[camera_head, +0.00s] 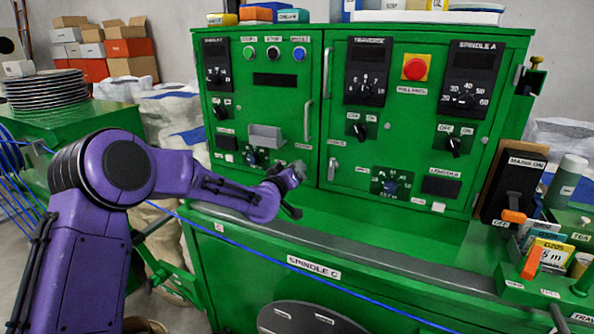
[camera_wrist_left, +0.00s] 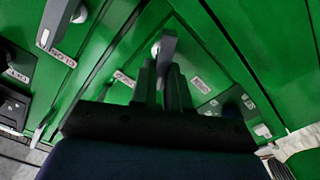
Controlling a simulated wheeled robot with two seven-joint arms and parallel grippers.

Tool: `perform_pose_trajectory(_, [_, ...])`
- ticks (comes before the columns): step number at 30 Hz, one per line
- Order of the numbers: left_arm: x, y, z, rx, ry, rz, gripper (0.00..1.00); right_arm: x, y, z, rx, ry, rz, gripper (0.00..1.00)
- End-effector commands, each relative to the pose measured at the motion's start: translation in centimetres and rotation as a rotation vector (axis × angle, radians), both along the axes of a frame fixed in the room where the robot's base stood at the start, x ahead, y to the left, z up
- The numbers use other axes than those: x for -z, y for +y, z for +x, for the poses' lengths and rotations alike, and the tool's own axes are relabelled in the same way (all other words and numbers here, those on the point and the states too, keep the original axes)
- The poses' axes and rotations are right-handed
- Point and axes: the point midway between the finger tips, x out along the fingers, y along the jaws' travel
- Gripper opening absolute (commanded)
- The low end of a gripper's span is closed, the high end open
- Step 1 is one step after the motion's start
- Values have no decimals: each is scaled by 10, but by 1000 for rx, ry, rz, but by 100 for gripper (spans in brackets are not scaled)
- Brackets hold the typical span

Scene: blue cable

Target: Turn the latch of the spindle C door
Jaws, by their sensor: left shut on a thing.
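My left gripper (camera_head: 297,172) is at the lower right corner of the upper left door (camera_head: 285,120) of the green cabinet, which has a spindle label at its top left. In the left wrist view the fingers (camera_wrist_left: 164,85) are shut on a grey latch handle (camera_wrist_left: 166,46), with a round pivot beside it. Small white labels lie on both sides of this latch. In the head view the gripper hides the latch. The door looks closed. My right gripper is not in view.
The neighbouring door has its own grey latch (camera_head: 332,168), close to my gripper. Vertical handles (camera_head: 308,120) and a grey box (camera_head: 265,136) stick out from the panel. A green ledge lies below. A blue cable (camera_head: 340,292) runs across the lower front.

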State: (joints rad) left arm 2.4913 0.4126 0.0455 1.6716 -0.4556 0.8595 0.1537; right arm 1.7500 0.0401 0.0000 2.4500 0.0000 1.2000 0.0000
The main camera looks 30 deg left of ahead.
Motion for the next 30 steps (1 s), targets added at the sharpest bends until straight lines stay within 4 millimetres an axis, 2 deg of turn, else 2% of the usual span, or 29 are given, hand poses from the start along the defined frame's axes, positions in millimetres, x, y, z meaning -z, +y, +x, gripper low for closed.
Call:
perform_pose_trajectory(21, [12, 6, -1, 2, -36, -672, 0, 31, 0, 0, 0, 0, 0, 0])
perform_pose_trajectory(30, [15, 6, 0, 2, -48, -884, 0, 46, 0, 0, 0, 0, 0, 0])
